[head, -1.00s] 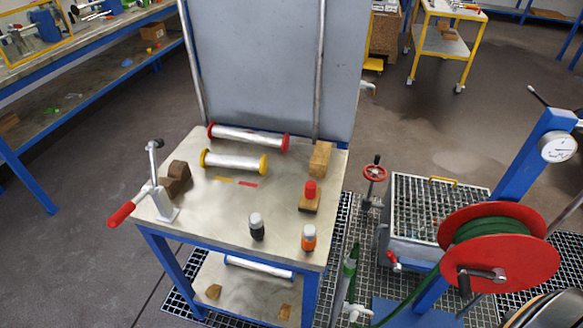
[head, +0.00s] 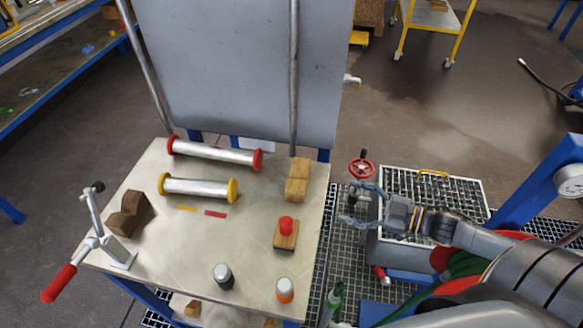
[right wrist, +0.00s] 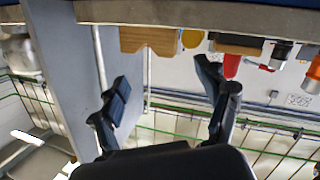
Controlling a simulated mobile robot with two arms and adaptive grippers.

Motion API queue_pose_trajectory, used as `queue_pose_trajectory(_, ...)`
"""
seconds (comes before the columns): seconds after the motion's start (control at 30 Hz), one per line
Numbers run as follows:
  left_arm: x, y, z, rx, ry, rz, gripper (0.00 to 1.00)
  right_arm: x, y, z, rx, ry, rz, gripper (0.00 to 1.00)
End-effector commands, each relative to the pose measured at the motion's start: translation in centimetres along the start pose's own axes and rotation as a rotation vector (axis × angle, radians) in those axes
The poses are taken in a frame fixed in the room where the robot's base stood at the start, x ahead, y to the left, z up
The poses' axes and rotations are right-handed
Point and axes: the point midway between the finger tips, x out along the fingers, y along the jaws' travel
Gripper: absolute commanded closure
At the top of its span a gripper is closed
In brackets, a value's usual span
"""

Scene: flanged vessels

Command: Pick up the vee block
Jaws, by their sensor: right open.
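Two blocks with a notch stand on the table. A light wooden block (head: 297,181) is near the table's right edge, behind the red-knobbed piece. A dark brown block (head: 129,214) stands at the left beside the toggle clamp. I cannot tell for sure which is the vee block. My right gripper (head: 354,206) is open and empty, beyond the table's right edge and apart from the light block. In the right wrist view the scene is upside down; the light block (right wrist: 148,39) shows its V notch beyond the open fingers (right wrist: 168,98). My left gripper is not in view.
On the table (head: 150,255) are two rollers (head: 215,154), a toggle clamp (head: 105,235), a red-knobbed wooden piece (head: 286,235) and two small bottles (head: 223,276). An upright grey panel (head: 235,70) stands behind. A red handwheel (head: 361,168) is close to my right gripper.

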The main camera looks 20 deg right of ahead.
Motion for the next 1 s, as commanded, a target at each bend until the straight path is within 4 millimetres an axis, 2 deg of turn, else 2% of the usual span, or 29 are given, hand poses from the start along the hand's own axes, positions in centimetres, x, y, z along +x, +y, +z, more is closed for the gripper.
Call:
queue_pose_trajectory(0.17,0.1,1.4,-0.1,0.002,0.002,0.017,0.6,1.9,-0.1,-0.5,-0.004,0.017,-0.013,0.24)
queue_pose_trajectory(0.33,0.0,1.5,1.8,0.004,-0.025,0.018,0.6,4.7,0.0,-0.6,-0.005,0.017,-0.01,0.24)
queue_pose_trajectory(0.47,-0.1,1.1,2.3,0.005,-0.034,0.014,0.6,6.6,0.0,-0.7,-0.005,0.016,-0.009,0.24)
queue_pose_trajectory(0.6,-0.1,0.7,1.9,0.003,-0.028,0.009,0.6,8.0,-0.1,-0.6,-0.003,0.013,-0.01,0.24)
queue_pose_trajectory(0.8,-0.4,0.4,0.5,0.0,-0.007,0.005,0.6,9.1,-0.2,-0.8,-0.003,0.013,-0.01,0.24)
queue_pose_trajectory(1.0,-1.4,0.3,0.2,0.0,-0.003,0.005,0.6,12.0,-0.6,-1.5,-0.003,0.014,-0.009,0.24)
